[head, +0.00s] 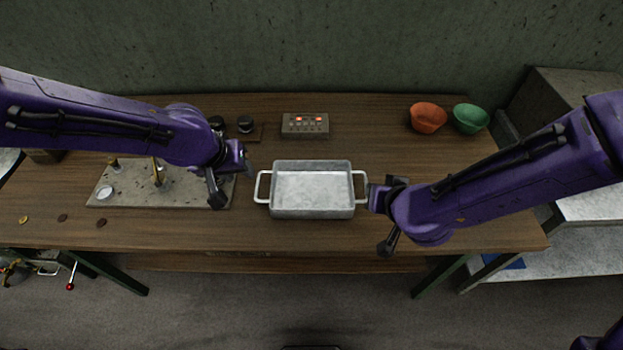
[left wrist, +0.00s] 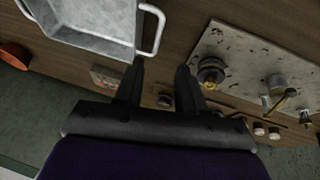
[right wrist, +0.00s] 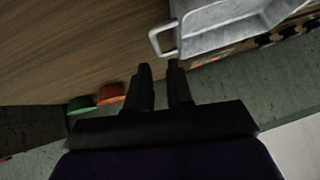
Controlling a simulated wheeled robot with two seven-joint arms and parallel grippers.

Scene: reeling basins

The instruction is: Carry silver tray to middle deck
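The silver tray (head: 312,190) sits level on the wooden table, with a loop handle at each end. My left gripper (head: 248,166) is open and empty, just left of and behind the left handle (head: 263,187). In the left wrist view that handle (left wrist: 155,30) lies ahead of the fingers (left wrist: 160,75). My right gripper (head: 372,196) is open close beside the right handle (head: 361,184). In the right wrist view that handle (right wrist: 158,42) is just beyond the fingertips (right wrist: 161,68); I cannot tell whether they touch. A metal shelf stands at right, its middle deck (head: 597,208) partly visible.
A stone slab (head: 110,198) with brass fittings lies left of the tray. A control box (head: 305,124) stands behind it. Orange (head: 428,118) and green (head: 470,118) bowls stand at the back right. A lower shelf deck (head: 545,266) holds something blue.

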